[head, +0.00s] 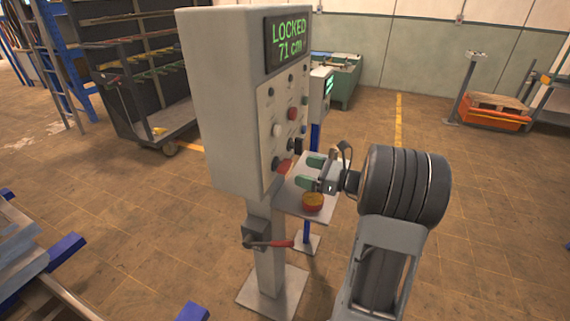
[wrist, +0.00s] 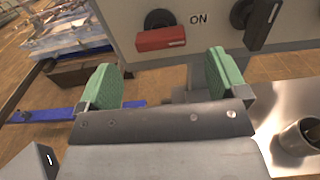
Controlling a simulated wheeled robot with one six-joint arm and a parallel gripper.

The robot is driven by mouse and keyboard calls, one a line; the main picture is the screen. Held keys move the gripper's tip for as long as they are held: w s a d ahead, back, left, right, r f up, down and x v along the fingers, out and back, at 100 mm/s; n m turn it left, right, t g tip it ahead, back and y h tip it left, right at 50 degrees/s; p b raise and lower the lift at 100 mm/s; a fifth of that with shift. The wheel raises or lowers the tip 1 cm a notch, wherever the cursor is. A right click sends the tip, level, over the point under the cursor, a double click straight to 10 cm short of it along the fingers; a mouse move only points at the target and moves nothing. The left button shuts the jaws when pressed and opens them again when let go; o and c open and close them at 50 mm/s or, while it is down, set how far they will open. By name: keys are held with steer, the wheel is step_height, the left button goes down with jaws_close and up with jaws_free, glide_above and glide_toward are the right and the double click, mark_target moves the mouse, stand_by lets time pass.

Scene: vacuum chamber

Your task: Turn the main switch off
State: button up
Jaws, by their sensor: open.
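The main switch looks to be a rotary switch with a red handle (wrist: 161,39) low on the grey cabinet's panel. Its handle lies roughly level and points right, toward the word ON. It also shows at the panel's lower edge in the head view (head: 285,167). My gripper (wrist: 162,76) is open and empty, with its two green fingers apart. The handle stands ahead of the gap, above it in the wrist view, and I see no contact. In the head view my gripper (head: 309,171) is just right of the red handle, above the small shelf.
The cabinet's display (head: 289,42) reads LOCKED 71 cm. A black knob (wrist: 263,20) sits right of the switch. Below my gripper is a metal shelf (head: 293,201) with a round orange-topped item (head: 313,201). A red-gripped lever (head: 276,244) is on the post.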

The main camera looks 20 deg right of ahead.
mark_target(289, 166)
steer(key=shift+p+x, duration=0.5)
steer(key=shift+x, duration=3.05)
steer(key=c, duration=0.9)
